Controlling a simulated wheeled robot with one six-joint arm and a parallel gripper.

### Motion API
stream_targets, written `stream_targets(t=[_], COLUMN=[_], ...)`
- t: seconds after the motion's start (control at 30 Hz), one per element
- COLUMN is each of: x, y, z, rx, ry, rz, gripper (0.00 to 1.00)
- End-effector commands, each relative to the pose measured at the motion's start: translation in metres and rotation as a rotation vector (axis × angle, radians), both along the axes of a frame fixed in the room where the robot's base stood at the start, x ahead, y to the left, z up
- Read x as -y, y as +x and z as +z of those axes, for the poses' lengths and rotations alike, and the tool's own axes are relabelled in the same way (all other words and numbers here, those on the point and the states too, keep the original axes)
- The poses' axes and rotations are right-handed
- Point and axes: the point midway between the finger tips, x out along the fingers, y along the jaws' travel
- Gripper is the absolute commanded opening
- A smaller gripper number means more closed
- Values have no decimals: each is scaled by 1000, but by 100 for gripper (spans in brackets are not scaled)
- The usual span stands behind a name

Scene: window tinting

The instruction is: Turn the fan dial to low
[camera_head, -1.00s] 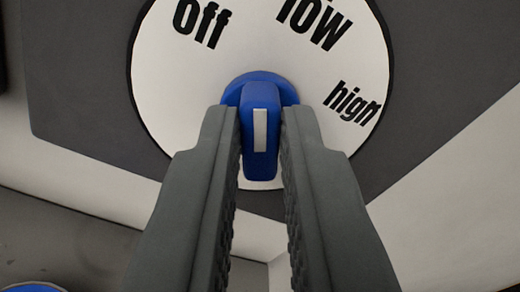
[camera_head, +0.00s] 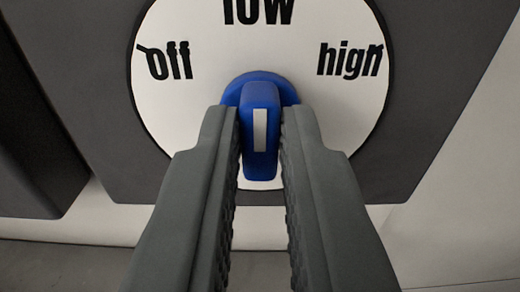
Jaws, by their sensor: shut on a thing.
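The fan dial has a round white face (camera_head: 190,105) with black words: "off" at the left, "low" at the top, partly cut by the frame edge, and "high" at the right. Its blue knob (camera_head: 261,94) sits below the middle of the face. A white stripe (camera_head: 260,130) on the knob stands upright in the picture, lined up under "low". My gripper (camera_head: 260,135) is shut on the knob, with a grey finger on each side of it. The lower part of the face is hidden behind the fingers.
The dial is set on a dark grey panel (camera_head: 90,80). A dark block (camera_head: 30,130) stands at the left. A pale surface (camera_head: 465,190) lies at the right and below the panel.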

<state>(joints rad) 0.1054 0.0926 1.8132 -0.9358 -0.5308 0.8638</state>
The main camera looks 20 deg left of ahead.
Motion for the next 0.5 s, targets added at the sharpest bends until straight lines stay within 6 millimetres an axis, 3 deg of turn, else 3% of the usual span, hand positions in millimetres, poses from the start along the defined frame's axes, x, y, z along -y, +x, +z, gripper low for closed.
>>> stream_targets(t=[0.3, 0.33, 0.4, 0.5], x=[0, 0, 0, 0], y=[0, 0, 0, 0], z=[-1, -1, -1, 0], rx=[-1, -1, -1, -1], ry=[1, 1, 1, 0], rz=[0, 0, 0, 0], gripper=[0, 17, 30, 35])
